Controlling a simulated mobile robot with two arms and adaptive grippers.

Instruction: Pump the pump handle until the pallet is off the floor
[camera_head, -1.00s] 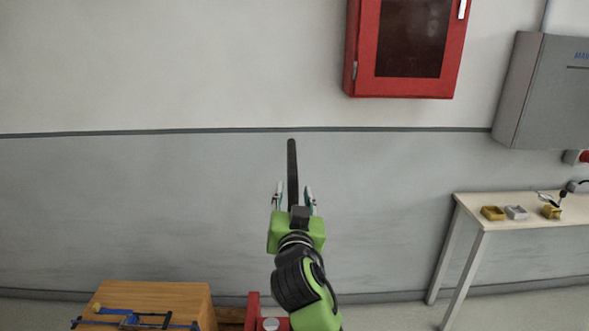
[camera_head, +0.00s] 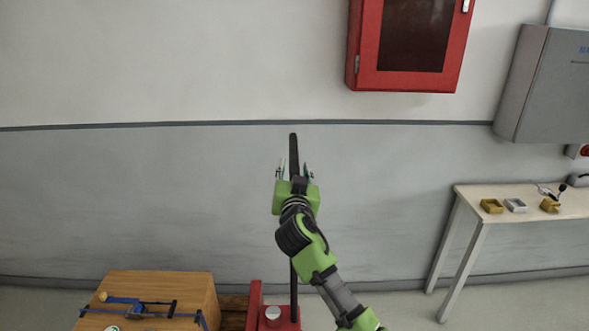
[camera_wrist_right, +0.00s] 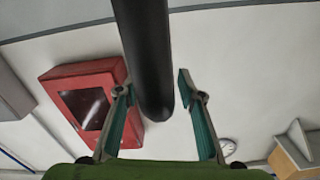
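The pump handle (camera_head: 293,150) is a long black bar that stands nearly upright, rising from a red pump unit (camera_head: 282,321) at the bottom of the head view. My right gripper (camera_head: 294,168) is at its upper part, with one finger on each side. In the wrist view the handle (camera_wrist_right: 148,50) passes between the open fingers, with gaps on both sides. A strip of brown wood (camera_head: 233,312), perhaps the pallet, shows beside the red unit; its height off the floor cannot be seen. My left gripper is not in view.
A wooden box (camera_head: 165,288) with a blue clamp-like tool (camera_head: 140,305) on top is at lower left. A table (camera_head: 530,206) with small trays stands at right. A red cabinet (camera_head: 365,45) and a grey box (camera_head: 545,85) hang on the wall.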

